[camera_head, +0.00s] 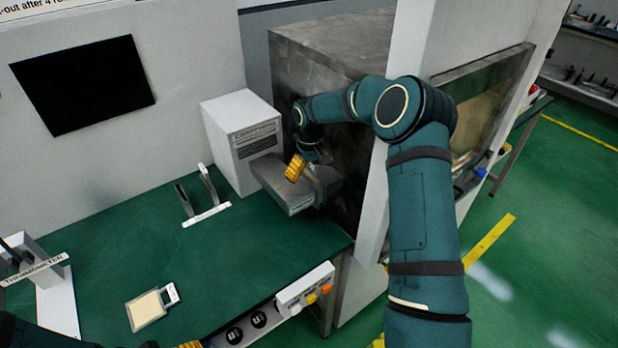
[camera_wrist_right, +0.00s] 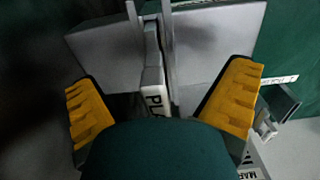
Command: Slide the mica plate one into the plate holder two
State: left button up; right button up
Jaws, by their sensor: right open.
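My right gripper (camera_head: 298,168) is at the grey metal block beside the generator. In the right wrist view its yellow fingers (camera_wrist_right: 160,103) are spread wide. Between them stands a pale upright piece with a label starting "PLA" (camera_wrist_right: 154,92), set in a gap between two grey block parts; the fingers look apart from it. I cannot read which plate or holder it is. Another plate (camera_head: 148,308), cream in a metal frame with a small labelled handle, lies flat on the bench. A stand with two uprights (camera_head: 207,214) and a white label strip is mid-bench. My left gripper (camera_head: 190,345) barely shows at the bottom edge.
The grey metal block (camera_head: 293,199) juts from a large dark metal box (camera_head: 335,60). A white vented unit (camera_head: 243,140) stands left of it. A thermometer stand (camera_head: 55,300) is at the left, a button panel (camera_head: 306,288) at the front edge. The green bench (camera_head: 250,240) is clear between.

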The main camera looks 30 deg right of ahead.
grip_shut()
jog(key=shift+r, duration=0.15)
jog(key=shift+r+p, duration=1.85)
jog(key=shift+r, duration=1.05)
